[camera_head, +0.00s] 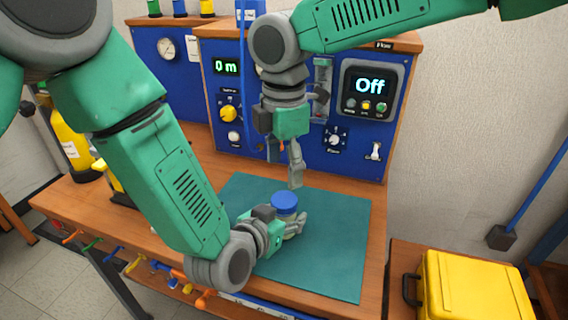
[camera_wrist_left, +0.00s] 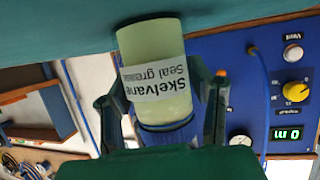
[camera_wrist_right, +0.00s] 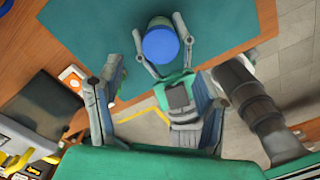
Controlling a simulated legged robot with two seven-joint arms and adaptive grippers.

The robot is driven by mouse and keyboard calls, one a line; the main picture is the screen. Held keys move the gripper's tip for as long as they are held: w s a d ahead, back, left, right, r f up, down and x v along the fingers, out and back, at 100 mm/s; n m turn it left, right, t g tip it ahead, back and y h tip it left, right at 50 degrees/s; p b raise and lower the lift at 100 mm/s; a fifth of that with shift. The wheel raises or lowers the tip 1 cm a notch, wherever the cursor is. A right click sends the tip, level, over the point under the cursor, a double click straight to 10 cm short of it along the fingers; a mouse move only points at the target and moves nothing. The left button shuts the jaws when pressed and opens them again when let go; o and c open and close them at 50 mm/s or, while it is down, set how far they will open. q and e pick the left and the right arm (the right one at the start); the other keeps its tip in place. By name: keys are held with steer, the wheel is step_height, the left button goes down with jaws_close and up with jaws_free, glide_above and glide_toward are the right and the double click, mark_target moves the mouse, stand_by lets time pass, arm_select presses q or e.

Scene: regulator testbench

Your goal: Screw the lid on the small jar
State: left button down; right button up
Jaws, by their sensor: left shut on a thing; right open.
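A small pale green jar (camera_wrist_left: 155,55) with a white "Skelvane Seal grease" label shows inverted in the left wrist view. Its blue lid (camera_head: 285,203) sits on its top; I cannot tell how tight. The lid also shows from above in the right wrist view (camera_wrist_right: 160,44). My left gripper (camera_head: 288,229) is shut around the jar, low over the green mat (camera_head: 338,230), and hides most of the jar in the head view. My right gripper (camera_head: 296,178) is open and empty, pointing down above the lid and apart from it.
A blue test panel (camera_head: 350,150) with a gauge, knobs and an "Off" display stands behind the mat. A yellow case (camera_head: 470,290) is at the lower right. Yellow bottles (camera_head: 75,145) stand at the left. The mat's right side is clear.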

mark_target(283, 199)
steer(key=shift+f, duration=4)
steer(key=c, duration=1.2)
steer(key=m, duration=0.4)
steer(key=shift+m, duration=0.3)
steer(key=m, duration=0.6)
steer(key=shift+m, duration=0.4)
steer(key=o, duration=1.3)
